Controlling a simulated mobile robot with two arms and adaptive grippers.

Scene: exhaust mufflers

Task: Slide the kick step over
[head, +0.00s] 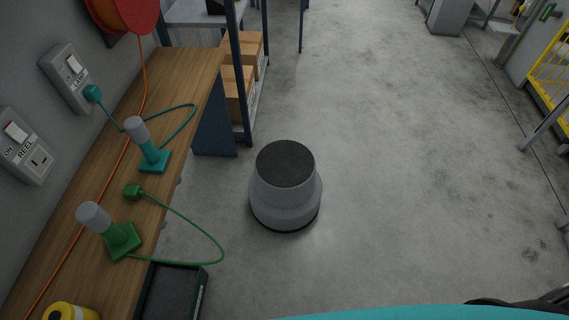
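The kick step (285,195) is a round grey step stool with a dark top pad. It stands upright on the concrete floor near the middle of the head view, a little to the right of the wooden bench. Nothing touches it that I can see. Neither of my grippers can be made out in this view.
The wooden bench (75,225) runs along the left wall, carrying a teal lamp (152,158) and a green lamp (120,240) with cords. A dark crate (205,290) is below its edge. Shelving with cardboard boxes (242,48) stands behind. The floor (420,170) to the right is clear.

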